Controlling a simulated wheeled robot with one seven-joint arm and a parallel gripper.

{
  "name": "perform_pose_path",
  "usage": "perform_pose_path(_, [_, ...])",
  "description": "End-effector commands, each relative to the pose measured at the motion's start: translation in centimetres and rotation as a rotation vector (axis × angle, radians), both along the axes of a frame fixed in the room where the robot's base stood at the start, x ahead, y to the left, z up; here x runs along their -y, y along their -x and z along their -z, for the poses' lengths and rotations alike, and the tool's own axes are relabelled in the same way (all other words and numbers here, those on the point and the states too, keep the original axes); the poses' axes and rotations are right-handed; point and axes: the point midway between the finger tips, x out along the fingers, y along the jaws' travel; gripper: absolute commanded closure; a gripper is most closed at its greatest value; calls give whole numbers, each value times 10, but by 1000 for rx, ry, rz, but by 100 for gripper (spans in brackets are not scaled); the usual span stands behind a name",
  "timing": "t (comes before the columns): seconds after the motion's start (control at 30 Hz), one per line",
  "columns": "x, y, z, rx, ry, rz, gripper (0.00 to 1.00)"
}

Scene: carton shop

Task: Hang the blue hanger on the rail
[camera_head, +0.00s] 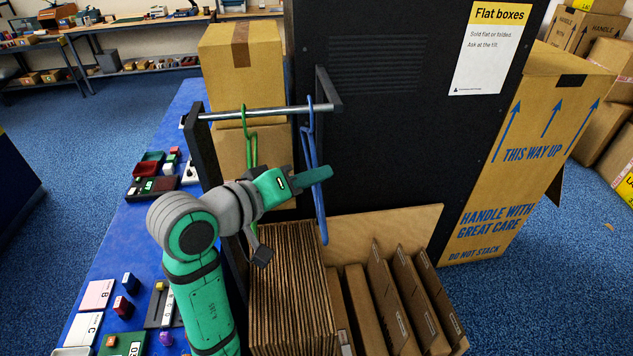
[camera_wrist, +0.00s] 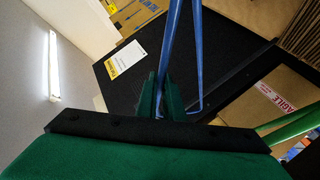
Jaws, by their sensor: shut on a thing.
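The blue hanger (camera_head: 320,205) hangs upright at the right part of the metal rail (camera_head: 272,112). The top of its hook shows at rail height; I cannot tell whether it rests on the rail or is only level with it. My gripper (camera_head: 312,178) is shut on the hanger below the hook. In the wrist view the blue hanger (camera_wrist: 198,55) runs up from between the green fingers (camera_wrist: 162,95). A green hanger (camera_head: 245,125) is on the rail to the left, its lower part partly hidden by my arm; it also shows in the wrist view (camera_wrist: 290,131).
Dark posts hold the rail at both ends. A black panel (camera_head: 400,120) stands behind on the right. Stacked cardboard (camera_head: 290,290) and upright flat boxes (camera_head: 390,300) stand below. A blue table (camera_head: 165,235) with small items lies left. Cartons (camera_head: 240,75) stand behind the rail.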

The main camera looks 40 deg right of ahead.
Motion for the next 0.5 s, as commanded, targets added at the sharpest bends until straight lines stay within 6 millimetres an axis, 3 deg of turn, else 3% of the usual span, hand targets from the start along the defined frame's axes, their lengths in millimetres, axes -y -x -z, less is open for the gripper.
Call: perform_pose_path(0.5, [19, -30, 0, -1, 0, 0, 100])
